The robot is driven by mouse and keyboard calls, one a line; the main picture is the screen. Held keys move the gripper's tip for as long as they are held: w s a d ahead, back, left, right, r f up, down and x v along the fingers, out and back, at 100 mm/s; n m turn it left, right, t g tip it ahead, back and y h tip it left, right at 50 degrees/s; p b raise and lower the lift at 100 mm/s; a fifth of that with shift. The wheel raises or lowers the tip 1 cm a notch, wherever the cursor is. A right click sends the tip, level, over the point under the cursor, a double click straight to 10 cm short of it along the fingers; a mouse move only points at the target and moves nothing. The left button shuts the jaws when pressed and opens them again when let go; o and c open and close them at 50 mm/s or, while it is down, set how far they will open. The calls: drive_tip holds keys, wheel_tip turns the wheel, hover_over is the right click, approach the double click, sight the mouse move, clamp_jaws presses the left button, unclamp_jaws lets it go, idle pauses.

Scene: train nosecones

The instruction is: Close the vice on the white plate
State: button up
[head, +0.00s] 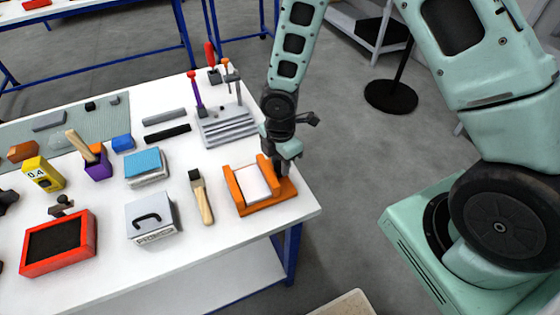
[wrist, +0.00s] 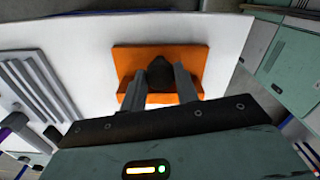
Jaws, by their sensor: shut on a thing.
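The orange vice (head: 281,190) stands near the right front corner of the white table. The white plate (head: 252,183) lies between its two raised jaws; I cannot tell whether both jaws touch it. My gripper (head: 289,160) is at the vice's right end, pointing down. In the wrist view, the fingers of my gripper (wrist: 172,83) are shut around a dark knob (wrist: 172,72) at the orange vice (wrist: 128,60). The knob is mostly hidden in the head view. The plate cannot be made out in the wrist view.
A brush (head: 202,197) lies left of the vice on the white table (head: 190,265). A grey box with a handle (head: 152,218) and a red tray (head: 60,243) stand farther left. A grey slotted rack with tools (head: 228,126) stands behind the vice. The table's right edge is close.

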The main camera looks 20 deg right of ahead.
drive_tip(key=shift+m+b, duration=0.8)
drive_tip(key=shift+m, duration=1.8)
drive_tip(key=o, duration=1)
drive_tip(key=shift+c, duration=0.2)
wheel_tip(320, 180, up, 17)
drive_tip(key=shift+r, duration=0.2)
drive_tip(key=s+a+r+m, duration=0.1)
drive_tip(key=s+a+m, duration=0.2)
drive_tip(key=s, duration=0.7)
drive_tip(key=s+a+r+m+b, duration=0.1)
drive_tip(key=s+a+r+m, duration=0.1)
drive_tip(key=s, duration=0.8)
drive_tip(key=a+m, duration=0.1)
drive_tip(key=m, duration=0.1)
drive_tip(key=shift+m+y, duration=0.3)
